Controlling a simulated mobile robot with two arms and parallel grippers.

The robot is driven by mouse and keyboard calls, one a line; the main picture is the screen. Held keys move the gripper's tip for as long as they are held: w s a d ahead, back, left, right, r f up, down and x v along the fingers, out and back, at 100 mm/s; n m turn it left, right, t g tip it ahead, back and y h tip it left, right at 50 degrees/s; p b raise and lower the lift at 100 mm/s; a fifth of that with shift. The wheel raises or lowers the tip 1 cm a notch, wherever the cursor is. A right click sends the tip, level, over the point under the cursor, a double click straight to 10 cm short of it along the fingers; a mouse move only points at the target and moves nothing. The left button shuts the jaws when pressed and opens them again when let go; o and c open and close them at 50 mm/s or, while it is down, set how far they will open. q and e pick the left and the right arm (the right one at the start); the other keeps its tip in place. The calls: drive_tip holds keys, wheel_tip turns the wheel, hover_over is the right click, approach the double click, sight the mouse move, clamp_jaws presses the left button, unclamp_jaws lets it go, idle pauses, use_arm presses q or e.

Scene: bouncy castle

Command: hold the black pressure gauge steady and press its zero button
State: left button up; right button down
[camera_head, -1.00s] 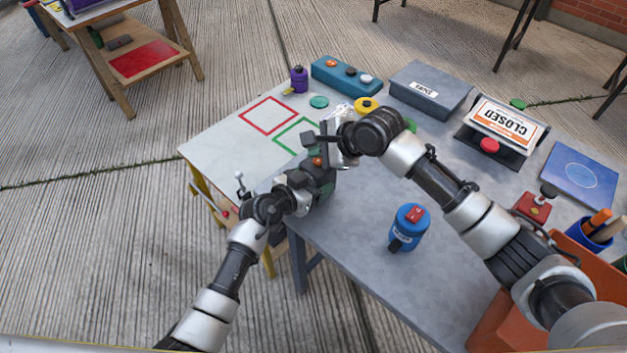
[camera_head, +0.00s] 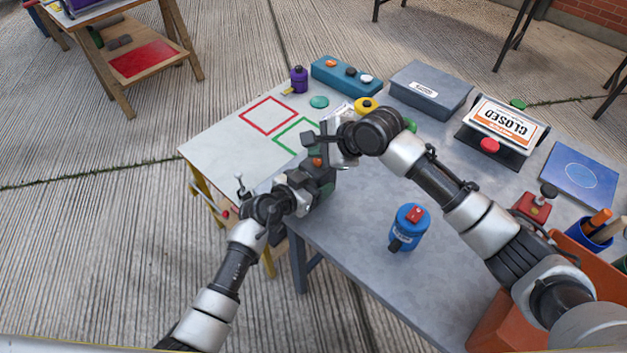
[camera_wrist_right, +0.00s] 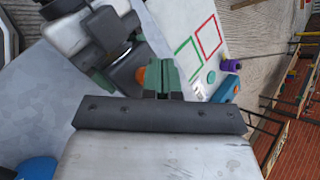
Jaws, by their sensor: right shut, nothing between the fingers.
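The black pressure gauge (camera_head: 309,164) is a small dark block with an orange button (camera_head: 317,161), above the near edge of the grey table. My left gripper (camera_head: 318,184) is at the gauge and appears shut on it; its fingers are partly hidden. In the right wrist view the gauge (camera_wrist_right: 128,73) and its orange button (camera_wrist_right: 140,76) show just left of my right gripper's green fingers (camera_wrist_right: 163,78). My right gripper (camera_head: 330,148) is shut and empty, its tips close beside the button. I cannot tell whether they touch it.
A blue canister (camera_head: 408,228) with a red top stands on the table near the front. Red and green outlined squares mark the white area at left.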

sight(318, 163)
idle(0.6)
drive_tip(key=shift+f, duration=0.45)
drive_tip(key=shift+r, duration=0.1)
idle(0.3)
drive_tip(key=shift+r, duration=0.35)
drive_tip(key=shift+r, duration=3.05)
